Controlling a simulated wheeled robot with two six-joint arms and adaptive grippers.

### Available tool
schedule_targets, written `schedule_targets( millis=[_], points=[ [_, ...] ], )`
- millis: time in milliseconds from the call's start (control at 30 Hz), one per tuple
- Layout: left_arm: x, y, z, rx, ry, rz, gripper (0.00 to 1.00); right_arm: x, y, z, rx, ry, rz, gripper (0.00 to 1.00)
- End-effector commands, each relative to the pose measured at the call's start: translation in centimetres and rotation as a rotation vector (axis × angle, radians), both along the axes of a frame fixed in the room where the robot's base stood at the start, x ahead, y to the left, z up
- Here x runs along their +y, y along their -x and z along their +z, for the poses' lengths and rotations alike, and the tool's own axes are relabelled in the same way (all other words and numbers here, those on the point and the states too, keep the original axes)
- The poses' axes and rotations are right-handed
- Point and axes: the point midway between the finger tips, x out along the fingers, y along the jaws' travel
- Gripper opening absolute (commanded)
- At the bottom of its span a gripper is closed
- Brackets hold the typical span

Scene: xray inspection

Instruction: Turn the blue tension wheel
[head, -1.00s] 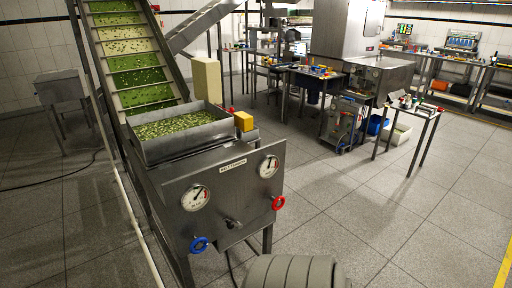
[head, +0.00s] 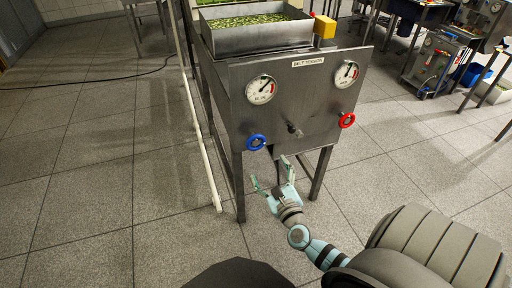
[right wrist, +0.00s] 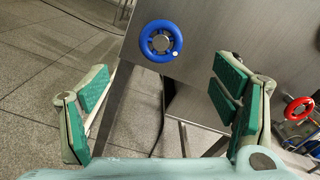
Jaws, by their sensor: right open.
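The blue tension wheel (head: 256,142) is mounted low on the left of the grey belt tension panel (head: 305,105). In the right wrist view the blue wheel (right wrist: 160,41) shows its spokes, hub and a small pale knob. It lies ahead of my right gripper, above the gap between the fingers. My right gripper (head: 270,172) is open and empty, below the wheel and apart from it. Its green-padded fingers (right wrist: 158,108) are spread wide in the wrist view. My left gripper does not show.
A red wheel (head: 347,120) is on the panel's right, with a small central knob (head: 294,130) between the wheels. Two dials sit above. The floor in front is clear.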

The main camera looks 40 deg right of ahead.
Motion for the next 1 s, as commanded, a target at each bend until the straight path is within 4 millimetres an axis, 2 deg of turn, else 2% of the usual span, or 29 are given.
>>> schedule_targets(
  millis=[167,300,500,633,900,1000],
  points=[
    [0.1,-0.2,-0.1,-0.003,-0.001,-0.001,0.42,-1.2,-3.5,0.4,-0.003,0.008,0.0,0.81],
    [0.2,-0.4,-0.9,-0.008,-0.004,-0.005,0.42,-2.6,-7.5,0.2,-0.002,0.005,-0.001,0.81],
    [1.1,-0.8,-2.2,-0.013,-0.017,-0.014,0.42,-4.1,-11.6,0.0,0.001,0.003,-0.001,0.81],
    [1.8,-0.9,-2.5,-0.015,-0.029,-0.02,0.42,-4.5,-12.8,0.1,0.002,0.002,0.0,0.81],
    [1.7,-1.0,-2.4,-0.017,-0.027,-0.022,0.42,-4.6,-13.1,0.3,0.002,0.0,0.0,0.81],
    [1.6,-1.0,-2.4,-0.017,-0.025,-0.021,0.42,-4.6,-13.1,0.2,0.002,0.0,0.0,0.66]
  ],
)
